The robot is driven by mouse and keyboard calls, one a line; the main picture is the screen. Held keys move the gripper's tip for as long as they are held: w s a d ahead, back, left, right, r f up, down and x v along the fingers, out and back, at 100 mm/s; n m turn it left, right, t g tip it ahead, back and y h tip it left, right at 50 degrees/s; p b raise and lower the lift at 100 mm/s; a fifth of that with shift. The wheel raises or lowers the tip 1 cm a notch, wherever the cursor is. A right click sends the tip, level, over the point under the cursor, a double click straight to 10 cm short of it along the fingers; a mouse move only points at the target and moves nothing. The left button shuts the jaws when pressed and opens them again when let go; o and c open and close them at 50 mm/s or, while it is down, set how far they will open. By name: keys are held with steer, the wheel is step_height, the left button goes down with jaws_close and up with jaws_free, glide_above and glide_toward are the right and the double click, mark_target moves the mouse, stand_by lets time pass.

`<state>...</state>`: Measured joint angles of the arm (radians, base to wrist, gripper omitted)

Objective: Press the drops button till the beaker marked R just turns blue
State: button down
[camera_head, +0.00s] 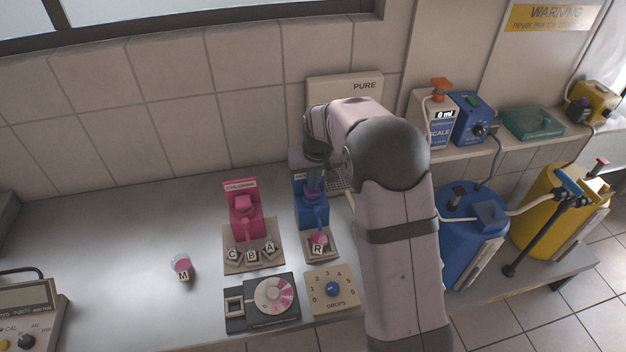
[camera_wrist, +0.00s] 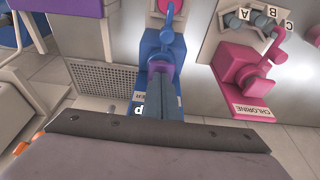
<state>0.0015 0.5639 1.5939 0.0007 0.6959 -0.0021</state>
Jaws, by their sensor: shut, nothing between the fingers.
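The beaker marked R (camera_head: 319,239) stands on a small stand under the spout of the blue dispenser (camera_head: 312,213). Its contents look pink. In the wrist view the blue dispenser (camera_wrist: 166,45) has a purple button (camera_wrist: 161,69) on top. My gripper (camera_head: 315,184) is above this dispenser, fingers pointing down. In the wrist view my gripper (camera_wrist: 160,85) is shut and empty, its tips at the purple button. I cannot tell whether they touch it or press it. A DROPS dial (camera_head: 332,289) with a blue knob, numbered from 0, sits in front of the R stand.
A pink chlorine dispenser (camera_head: 243,213) stands left, with beakers C, B and A (camera_head: 251,252) before it. Beaker M (camera_head: 182,266) holds pink liquid. A color disc box (camera_head: 273,297) and a meter (camera_head: 25,315) lie in front. The bench between M and the wall is clear.

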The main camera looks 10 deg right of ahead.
steer(key=shift+f+b, duration=0.75)
steer(key=shift+f, duration=0.15)
steer(key=shift+s, duration=0.1)
step_height(320, 180, up, 5)
steer(key=p, duration=0.3)
steer(key=shift+f+p, duration=0.2)
steer(key=shift+p, duration=0.2)
steer(key=shift+r+b, duration=0.35)
steer(key=shift+b, duration=0.2)
steer(key=b+v, duration=0.2)
steer(key=v, duration=0.7)
steer(key=shift+b, duration=0.35)
